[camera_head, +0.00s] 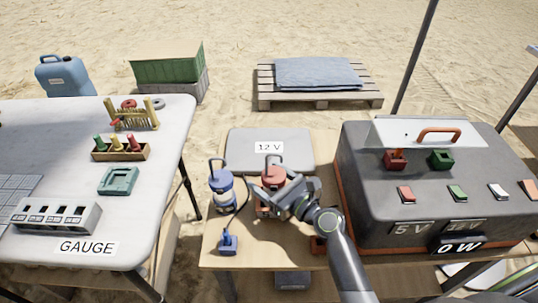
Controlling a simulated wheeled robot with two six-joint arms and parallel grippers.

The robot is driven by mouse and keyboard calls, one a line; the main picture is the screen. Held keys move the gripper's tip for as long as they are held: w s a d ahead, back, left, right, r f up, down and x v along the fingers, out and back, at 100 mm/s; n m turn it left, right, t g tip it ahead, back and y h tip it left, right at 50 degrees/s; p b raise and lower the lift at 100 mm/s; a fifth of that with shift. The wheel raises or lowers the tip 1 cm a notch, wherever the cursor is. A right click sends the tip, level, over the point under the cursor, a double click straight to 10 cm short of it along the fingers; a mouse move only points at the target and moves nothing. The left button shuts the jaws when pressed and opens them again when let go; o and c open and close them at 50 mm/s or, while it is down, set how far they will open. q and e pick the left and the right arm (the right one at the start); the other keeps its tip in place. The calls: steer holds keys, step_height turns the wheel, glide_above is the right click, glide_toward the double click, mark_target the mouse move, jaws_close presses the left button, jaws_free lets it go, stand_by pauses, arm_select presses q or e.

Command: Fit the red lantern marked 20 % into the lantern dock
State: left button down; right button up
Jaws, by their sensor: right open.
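A red lantern (268,207) stands on the wooden table beside a blue lantern (222,195); no 20 % mark is readable on it. My right gripper (275,190) is open at the red lantern, with its fingers over the upper part and covering much of it. I cannot tell whether the fingers touch it. My left gripper is not in view. I cannot tell for sure which thing is the lantern dock. A small blue block (228,243) sits in front of the blue lantern, and a small red block (318,244) shows partly behind my right arm.
A grey 12 V case (240,150) lies behind the lanterns. A large dark power box (375,205) with red and green plugs stands close on the right. The white table (150,112) on the left holds a gauge (56,216), a teal block (118,181) and racks.

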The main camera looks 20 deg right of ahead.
mark_target(276, 155)
steer(key=shift+r, duration=0.35)
steer(key=shift+r+p, duration=0.25)
steer(key=shift+p, duration=0.15)
steer(key=shift+r+p, duration=1.7)
steer(key=shift+r, duration=1.65)
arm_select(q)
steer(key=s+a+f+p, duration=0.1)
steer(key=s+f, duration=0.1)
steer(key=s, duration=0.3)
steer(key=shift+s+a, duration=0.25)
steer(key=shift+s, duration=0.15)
arm_select(e)
steer(key=shift+r, duration=1.1)
arm_select(q)
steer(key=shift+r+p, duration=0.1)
steer(key=shift+p, duration=0.2)
